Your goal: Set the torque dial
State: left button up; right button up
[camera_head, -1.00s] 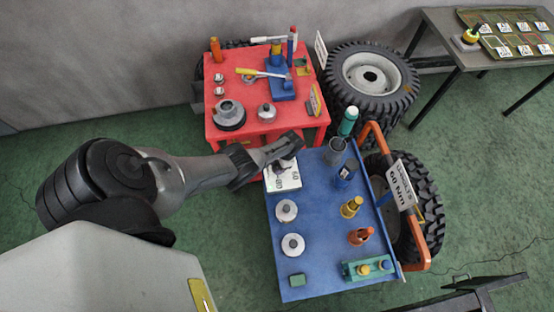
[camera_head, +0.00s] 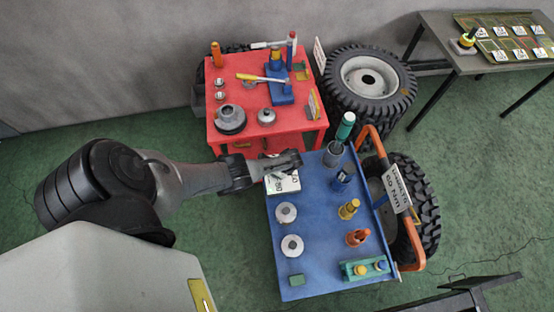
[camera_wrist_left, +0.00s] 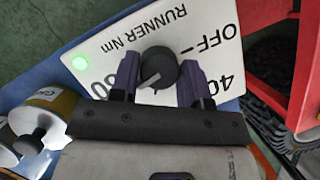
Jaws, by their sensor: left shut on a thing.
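The torque dial is a dark round knob (camera_wrist_left: 158,68) on a white panel (camera_wrist_left: 110,45). The panel reads "RUNNER Nm", "OFF" and "40"; another number at the left is partly hidden by a finger. A pale mark on the knob points to the lower left in the left wrist view. A green lamp (camera_wrist_left: 80,63) on the panel is lit. My left gripper (camera_wrist_left: 160,85) is shut on the knob, one finger on each side. In the head view my left gripper (camera_head: 288,160) covers the knob over the panel (camera_head: 285,183). My right gripper is not in view.
The panel is on the blue cart (camera_head: 315,235), with discs, bottles and cups. A sign (camera_head: 397,190) on its orange handle reads "60 Nm". A red cart (camera_head: 285,122) with tools stands behind, near a large tyre (camera_head: 370,80).

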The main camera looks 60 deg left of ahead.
pick_arm(q)
jog(key=shift+s+m+t, duration=0.1)
jog(key=shift+m+t, duration=0.2)
jog(key=shift+m, duration=0.6)
jog(key=shift+p, duration=0.3)
jog(key=shift+m, duration=0.3)
jog(key=o, duration=0.9)
jog(key=shift+y, duration=0.3)
jog(key=shift+r, duration=0.1)
jog(key=shift+d+r+p, duration=0.1)
jog(key=shift+r+p, duration=0.15)
jog(key=shift+p, duration=0.05)
jog(key=shift+p+v, duration=2.2)
jog(key=shift+v, duration=4.35)
